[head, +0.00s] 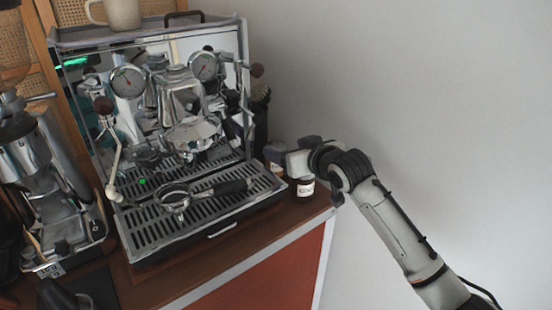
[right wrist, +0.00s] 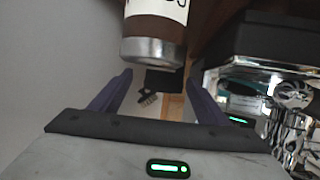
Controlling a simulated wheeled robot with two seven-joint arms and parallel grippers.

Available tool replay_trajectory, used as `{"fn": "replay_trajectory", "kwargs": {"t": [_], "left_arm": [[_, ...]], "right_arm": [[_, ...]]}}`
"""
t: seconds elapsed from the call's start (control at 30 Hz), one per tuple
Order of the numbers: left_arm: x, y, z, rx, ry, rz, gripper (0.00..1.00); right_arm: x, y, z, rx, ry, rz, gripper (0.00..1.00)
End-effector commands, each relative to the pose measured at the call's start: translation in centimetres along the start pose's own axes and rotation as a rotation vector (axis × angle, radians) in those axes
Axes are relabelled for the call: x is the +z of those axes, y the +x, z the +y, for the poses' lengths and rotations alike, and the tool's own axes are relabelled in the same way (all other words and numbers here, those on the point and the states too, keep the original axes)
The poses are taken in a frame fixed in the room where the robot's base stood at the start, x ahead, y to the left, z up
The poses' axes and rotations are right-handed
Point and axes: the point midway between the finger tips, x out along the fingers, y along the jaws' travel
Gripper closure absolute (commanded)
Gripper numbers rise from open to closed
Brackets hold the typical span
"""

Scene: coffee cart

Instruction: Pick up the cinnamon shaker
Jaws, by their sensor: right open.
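The cinnamon shaker, which I take to be the small brown jar with a white label (head: 304,188), stands at the right end of the counter, beside the espresso machine. In the right wrist view its brown body, part of the label and its silver cap (right wrist: 154,48) show at the top centre. My right gripper (right wrist: 158,82) is open, with the cap just beyond the gap between its fingertips; nothing is held. In the head view the right gripper (head: 281,153) is just above and behind the jar; its fingers are hard to make out. My left gripper is not in view.
The espresso machine (head: 215,228) fills the middle of the counter, with a portafilter (head: 175,197) on its drip tray. A cup (head: 122,14) stands on top. A grinder (head: 45,170) is at the left. The counter edge and bare wall lie close to the right of the jar.

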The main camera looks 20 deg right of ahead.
Motion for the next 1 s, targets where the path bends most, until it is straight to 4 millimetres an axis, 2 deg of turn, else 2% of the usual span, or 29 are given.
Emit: {"fn": "replay_trajectory", "kwargs": {"t": [0.2, 0.3, 0.63, 1.0], "left_arm": [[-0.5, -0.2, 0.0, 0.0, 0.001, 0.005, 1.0], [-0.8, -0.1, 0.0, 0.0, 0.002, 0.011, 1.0], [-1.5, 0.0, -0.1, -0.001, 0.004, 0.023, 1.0], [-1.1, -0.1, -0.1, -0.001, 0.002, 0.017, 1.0]], "right_arm": [[0.4, 3.0, -0.1, 0.001, 0.001, -0.001, 0.31], [0.4, 3.9, -0.1, 0.0, 0.0, 0.0, 0.31], [0.4, 4.4, -0.1, 0.0, -0.001, 0.0, 0.33], [0.4, 4.3, -0.1, 0.0, -0.001, 0.002, 0.95]]}}
